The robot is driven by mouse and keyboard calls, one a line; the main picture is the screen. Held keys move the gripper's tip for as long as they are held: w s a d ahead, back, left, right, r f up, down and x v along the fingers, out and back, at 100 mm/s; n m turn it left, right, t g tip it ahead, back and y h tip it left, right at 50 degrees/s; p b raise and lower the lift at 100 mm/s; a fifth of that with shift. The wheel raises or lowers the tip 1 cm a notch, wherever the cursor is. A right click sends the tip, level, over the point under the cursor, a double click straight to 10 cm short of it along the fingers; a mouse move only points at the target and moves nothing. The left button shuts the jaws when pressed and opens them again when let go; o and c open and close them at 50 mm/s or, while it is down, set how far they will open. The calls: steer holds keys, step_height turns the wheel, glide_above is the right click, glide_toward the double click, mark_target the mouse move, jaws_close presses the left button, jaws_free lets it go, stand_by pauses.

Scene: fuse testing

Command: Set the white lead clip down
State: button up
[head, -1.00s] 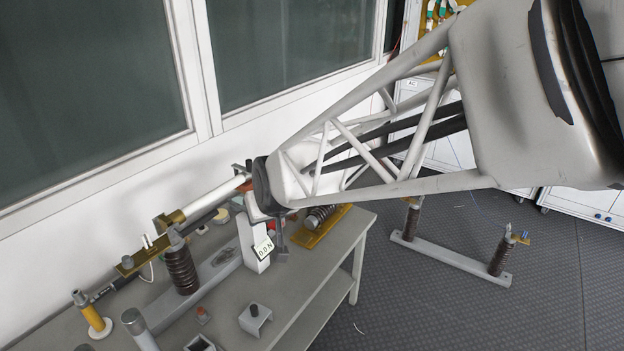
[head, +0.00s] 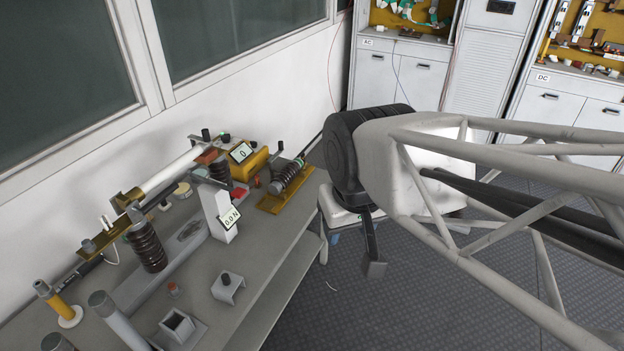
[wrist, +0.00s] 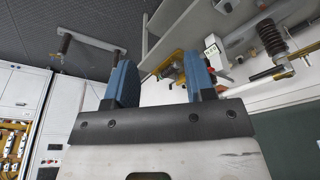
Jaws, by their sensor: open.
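My gripper (wrist: 160,74) is open in the wrist view, its two blue fingers apart with nothing between them. In the head view my gripper (head: 374,266) hangs over the floor, right of the bench and clear of it. A small white piece (head: 108,224) with a thin white wire stands on the brass terminal at the left end of the fuse assembly. It looks like the white lead clip, but it is too small to be sure. The long white fuse tube (head: 172,172) lies above the bench between brass-ended mounts.
The grey bench (head: 262,272) holds a white stand with a 0.0 N display (head: 230,218), a yellow meter (head: 252,165), a ribbed insulator (head: 148,247) and several small holders. AC and DC cabinets (head: 398,78) stand at the back.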

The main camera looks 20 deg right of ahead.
steer(key=shift+o, duration=0.4)
steer(key=shift+w, duration=0.15)
steer(key=w+a+r+n, duration=0.3)
steer(key=w+a+n, duration=0.35)
steer(key=w, duration=0.65)
steer(key=n+g+y, duration=0.2)
steer(key=n+g, duration=0.1)
steer(key=n, duration=0.9)
glide_above(101, 216)
steer(key=f, duration=1.4)
steer(key=shift+w+d+f, duration=0.1)
steer(key=shift+d+f, duration=0.25)
steer(key=shift+f, duration=0.05)
